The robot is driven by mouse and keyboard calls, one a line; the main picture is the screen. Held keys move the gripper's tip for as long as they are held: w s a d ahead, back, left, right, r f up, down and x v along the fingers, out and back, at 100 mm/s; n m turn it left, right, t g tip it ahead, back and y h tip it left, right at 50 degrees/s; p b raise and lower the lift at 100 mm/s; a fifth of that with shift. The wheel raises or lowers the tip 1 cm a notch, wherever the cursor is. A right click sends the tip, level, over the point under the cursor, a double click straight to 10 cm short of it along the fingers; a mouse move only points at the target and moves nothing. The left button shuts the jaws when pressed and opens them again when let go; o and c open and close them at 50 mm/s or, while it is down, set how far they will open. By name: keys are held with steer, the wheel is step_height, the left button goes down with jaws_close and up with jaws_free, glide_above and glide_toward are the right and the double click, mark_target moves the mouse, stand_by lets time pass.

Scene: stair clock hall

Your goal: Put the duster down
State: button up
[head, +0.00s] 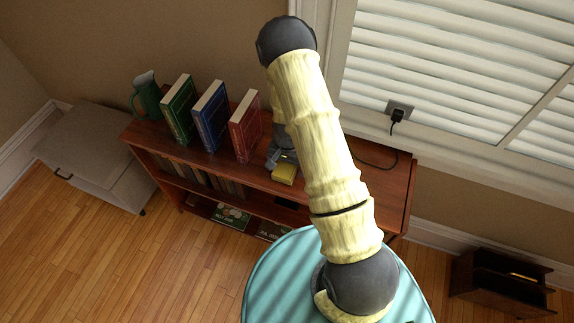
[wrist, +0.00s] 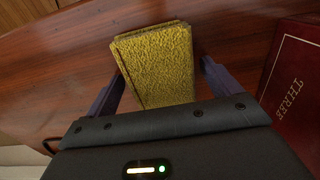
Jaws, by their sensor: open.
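The duster (wrist: 158,62) is a yellow, rough-textured block. In the wrist view it lies between the two fingers of my gripper (wrist: 162,68), over the reddish wood top of the bookcase (wrist: 240,45). The fingers are open, with a clear gap on the right side and a narrower one on the left. In the head view the duster (head: 285,172) shows at the front edge of my gripper (head: 282,160), on the bookcase top (head: 375,185). It appears to rest on the wood. My arm hides part of the bookcase top.
A red book (head: 245,125), a blue book (head: 210,116), a green book (head: 179,110) and a green jug (head: 146,95) stand left of my gripper. The red book (wrist: 296,85) is close on the right in the wrist view. A black plug (head: 397,115) trails a cord at right.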

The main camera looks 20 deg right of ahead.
mark_target(287, 166)
step_height(287, 166, up, 12)
steer(key=shift+r+b, duration=0.15)
steer(key=shift+b, duration=0.15)
stand_by(0.3)
steer(key=shift+r, duration=0.1)
stand_by(0.4)
steer(key=s+r+n+t, duration=0.2)
steer(key=s+r+n, duration=0.5)
steer(key=s+r, duration=0.7)
steer(key=shift+s+r+t, duration=0.15)
steer(key=shift+r+t, duration=0.15)
steer(key=shift+r, duration=0.3)
